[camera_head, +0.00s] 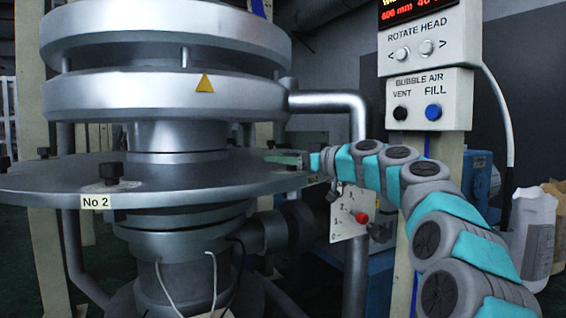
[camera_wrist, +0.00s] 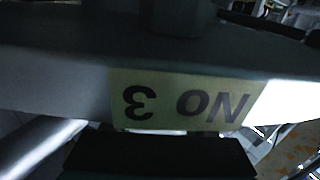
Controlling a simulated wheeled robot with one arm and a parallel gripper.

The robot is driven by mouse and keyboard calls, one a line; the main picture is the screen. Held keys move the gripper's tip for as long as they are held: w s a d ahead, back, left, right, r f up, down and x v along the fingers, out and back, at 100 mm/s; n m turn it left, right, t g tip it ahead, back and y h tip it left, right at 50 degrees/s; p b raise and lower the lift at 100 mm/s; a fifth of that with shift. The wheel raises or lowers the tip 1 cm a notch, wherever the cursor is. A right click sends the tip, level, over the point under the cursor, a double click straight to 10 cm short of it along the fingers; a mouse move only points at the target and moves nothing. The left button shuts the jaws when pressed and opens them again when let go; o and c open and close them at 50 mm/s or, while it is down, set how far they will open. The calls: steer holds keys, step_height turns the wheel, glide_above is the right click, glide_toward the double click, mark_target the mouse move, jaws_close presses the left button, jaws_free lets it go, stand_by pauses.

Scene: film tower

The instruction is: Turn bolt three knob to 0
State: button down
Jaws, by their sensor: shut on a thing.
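The round metal plate (camera_head: 190,182) of the tower carries black bolt knobs near its rim. My gripper (camera_head: 292,159) reaches in from the right to the plate's right rim and is shut on this knob. In the head view the gripper hides most of the knob. The wrist view is dark and the knob's pointer or scale cannot be read.
The bolt two knob (camera_head: 111,173) stands above the "No 2" label (camera_head: 95,202) at the front left. A control box (camera_head: 430,98) and a lever panel (camera_head: 348,212) with a red knob stand close to my arm. A pipe (camera_head: 357,125) rises behind it.

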steer(key=shift+a+r+n+g+y+p, duration=0.1)
steer(key=shift+n+g+y+p, duration=0.55)
steer(key=shift+g, duration=0.35)
steer(key=n+g+p, duration=0.1)
steer(key=g+p, duration=0.1)
steer(key=p, duration=0.1)
steer(key=shift+s+a+r+n+y, duration=0.1)
steer(key=shift+s+r+n+y, duration=0.15)
steer(key=shift+n, duration=0.1)
steer(key=n+g+p, duration=0.1)
steer(key=p, duration=0.1)
steer(key=g+p, duration=0.2)
steer(key=p, duration=0.1)
steer(key=shift+s+n+y+p, duration=0.2)
steer(key=shift+n+y+p, duration=0.1)
steer(key=shift+n+p, duration=0.1)
steer(key=shift+s+f+n+g+p, duration=0.15)
steer(key=shift+n+g+p, duration=0.25)
steer(key=shift+g+p, duration=0.5)
steer(key=shift+s+p, duration=0.1)
steer(key=shift+p, duration=0.3)
steer(key=shift+c, duration=1.3)
jaws_free()
steer(key=shift+f, duration=0.15)
